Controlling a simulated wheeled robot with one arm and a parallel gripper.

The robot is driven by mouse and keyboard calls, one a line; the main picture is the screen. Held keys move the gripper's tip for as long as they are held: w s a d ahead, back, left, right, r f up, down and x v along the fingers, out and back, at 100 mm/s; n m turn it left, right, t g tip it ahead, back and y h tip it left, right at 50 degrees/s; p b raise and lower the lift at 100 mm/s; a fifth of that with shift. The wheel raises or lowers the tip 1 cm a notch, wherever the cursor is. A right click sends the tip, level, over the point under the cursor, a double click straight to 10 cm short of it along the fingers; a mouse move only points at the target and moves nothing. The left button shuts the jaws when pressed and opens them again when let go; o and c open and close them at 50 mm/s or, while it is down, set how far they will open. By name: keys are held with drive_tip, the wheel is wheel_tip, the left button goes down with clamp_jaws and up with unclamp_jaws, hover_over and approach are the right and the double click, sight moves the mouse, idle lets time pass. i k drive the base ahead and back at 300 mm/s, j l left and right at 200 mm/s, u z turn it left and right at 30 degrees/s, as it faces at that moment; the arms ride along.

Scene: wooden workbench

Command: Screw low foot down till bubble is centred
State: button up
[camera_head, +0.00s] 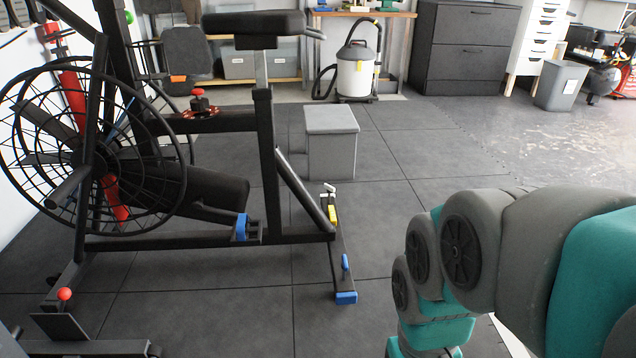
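A black exercise bike (190,238) with a large caged fan wheel stands on the left and centre of the floor. Its rear crossbar (337,243) ends in a blue foot (346,297) at the near end, with a small blue upright part (345,262) just above it. A small yellow piece (332,214) sits on the crossbar; it may be the level, but no bubble can be made out. A pale handle-like part (329,188) is at the far end. I cannot tell which foot is low. My arm comes in from the right; my gripper is out of view.
A grey box (331,140) stands behind the bike. A canister vacuum (356,70), dark drawers (463,46) and a grey bin (561,86) line the back. A red-knobbed part (64,294) is at lower left. The tiled floor right of the crossbar is open up to my arm.

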sight(330, 189)
drive_tip(key=i+j, duration=0.1)
drive_tip(key=i, duration=0.35)
drive_tip(key=i+j, duration=0.15)
drive_tip(key=i, duration=0.35)
